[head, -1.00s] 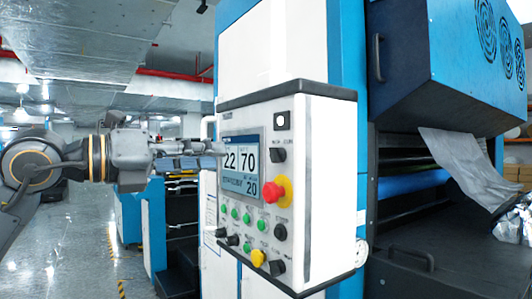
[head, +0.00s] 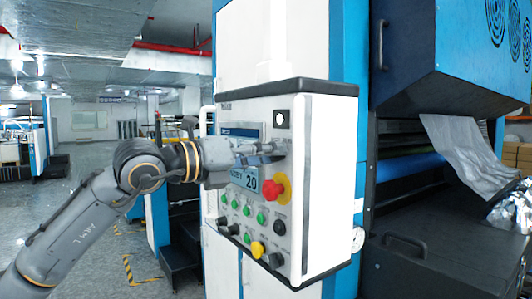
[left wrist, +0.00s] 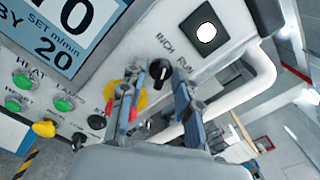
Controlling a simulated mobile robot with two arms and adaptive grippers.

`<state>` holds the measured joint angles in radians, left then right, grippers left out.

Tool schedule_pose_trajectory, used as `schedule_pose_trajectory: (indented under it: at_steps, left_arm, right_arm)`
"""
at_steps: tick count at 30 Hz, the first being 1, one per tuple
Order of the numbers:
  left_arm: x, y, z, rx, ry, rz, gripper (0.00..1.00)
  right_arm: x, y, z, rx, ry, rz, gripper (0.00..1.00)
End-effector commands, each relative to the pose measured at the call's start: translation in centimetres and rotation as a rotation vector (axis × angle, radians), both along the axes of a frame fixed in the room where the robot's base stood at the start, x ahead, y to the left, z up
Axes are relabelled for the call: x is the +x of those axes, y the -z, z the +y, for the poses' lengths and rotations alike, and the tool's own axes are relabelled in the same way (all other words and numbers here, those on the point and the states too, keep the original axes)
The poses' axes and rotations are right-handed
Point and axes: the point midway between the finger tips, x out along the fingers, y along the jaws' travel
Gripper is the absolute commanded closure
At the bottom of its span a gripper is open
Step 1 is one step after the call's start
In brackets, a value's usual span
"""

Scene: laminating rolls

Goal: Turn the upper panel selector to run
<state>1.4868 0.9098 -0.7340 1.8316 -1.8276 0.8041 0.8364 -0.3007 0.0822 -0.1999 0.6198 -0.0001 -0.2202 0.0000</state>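My right gripper is not in view.
A red emergency stop (head: 276,187) on a yellow base sits just below the gripper. Green buttons (head: 248,211), a yellow knob (head: 257,249) and black knobs (head: 276,260) lie lower. A display (head: 243,180) is partly covered. A white pipe (left wrist: 262,70) runs beside the panel.

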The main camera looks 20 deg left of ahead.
Motion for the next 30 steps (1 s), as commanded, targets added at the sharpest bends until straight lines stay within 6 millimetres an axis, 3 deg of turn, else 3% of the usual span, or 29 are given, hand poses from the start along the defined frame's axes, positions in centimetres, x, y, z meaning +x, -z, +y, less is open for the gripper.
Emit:
schedule_pose_trajectory:
  at_steps: [1,6,17,30]
  left_arm:
    - [0.0,0.0,0.0,0.000,0.000,0.000,0.70]
    - [0.0,0.0,0.0,0.000,0.000,0.000,1.00]
    - [0.0,0.1,0.0,0.035,0.002,-0.028,1.00]
    - [0.0,0.3,-0.1,0.294,0.002,-0.230,1.00]
  right_arm:
    - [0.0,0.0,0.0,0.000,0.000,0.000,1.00]
    - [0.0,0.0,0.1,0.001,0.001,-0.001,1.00]
    - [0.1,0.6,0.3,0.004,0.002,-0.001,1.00]
    - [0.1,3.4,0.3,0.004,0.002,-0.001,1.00]
